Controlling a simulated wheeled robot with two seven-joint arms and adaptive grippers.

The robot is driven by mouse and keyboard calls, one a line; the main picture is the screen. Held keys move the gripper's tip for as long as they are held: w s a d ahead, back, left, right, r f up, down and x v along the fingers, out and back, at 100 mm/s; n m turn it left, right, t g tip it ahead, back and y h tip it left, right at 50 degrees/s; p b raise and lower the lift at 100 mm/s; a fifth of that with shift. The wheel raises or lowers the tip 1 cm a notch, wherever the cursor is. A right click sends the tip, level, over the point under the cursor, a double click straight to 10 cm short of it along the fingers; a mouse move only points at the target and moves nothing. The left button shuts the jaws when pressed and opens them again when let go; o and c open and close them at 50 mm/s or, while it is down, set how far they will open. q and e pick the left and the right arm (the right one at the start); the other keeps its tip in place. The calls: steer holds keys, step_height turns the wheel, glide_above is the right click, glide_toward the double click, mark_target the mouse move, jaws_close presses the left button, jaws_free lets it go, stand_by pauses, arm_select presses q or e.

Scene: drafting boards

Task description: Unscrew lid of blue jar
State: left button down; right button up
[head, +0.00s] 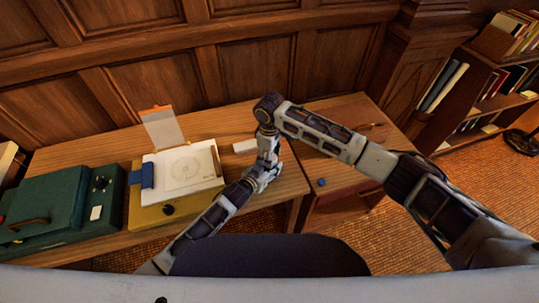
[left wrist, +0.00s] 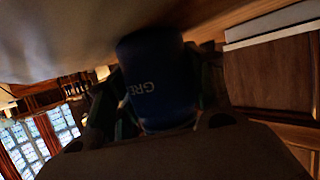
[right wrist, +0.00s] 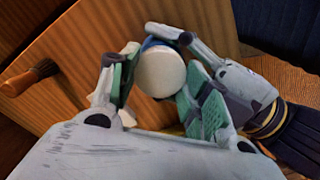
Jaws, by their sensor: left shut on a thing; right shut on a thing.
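The blue jar (left wrist: 158,75) has pale lettering and fills the middle of the left wrist view, between the dark fingers of my left gripper (left wrist: 162,98). My left gripper is shut on it. A round white lid (right wrist: 162,73) shows in the right wrist view, with a sliver of the blue jar (right wrist: 152,42) at its edge. My right gripper (right wrist: 158,48) is shut on the lid, with a finger on either side. In the head view both grippers meet near the middle of the desk, right gripper above left, and hide most of the jar.
A drawing board (head: 182,170) on a yellow box (head: 150,212) stands left of the grippers, with a green case (head: 55,220) further left. A white block (head: 244,146) lies close behind the grippers. A brown-handled brush (right wrist: 30,77) lies on the desk.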

steer(key=n, duration=0.5)
steer(key=shift+n, duration=0.3)
steer(key=n, duration=1.1)
steer(key=shift+r, duration=0.1)
steer(key=n, duration=0.6)
steer(key=shift+r, duration=1.15)
stand_by(1.0)
steer(key=shift+r, duration=1.95)
arm_select(q)
steer(key=c, duration=0.5)
jaws_free()
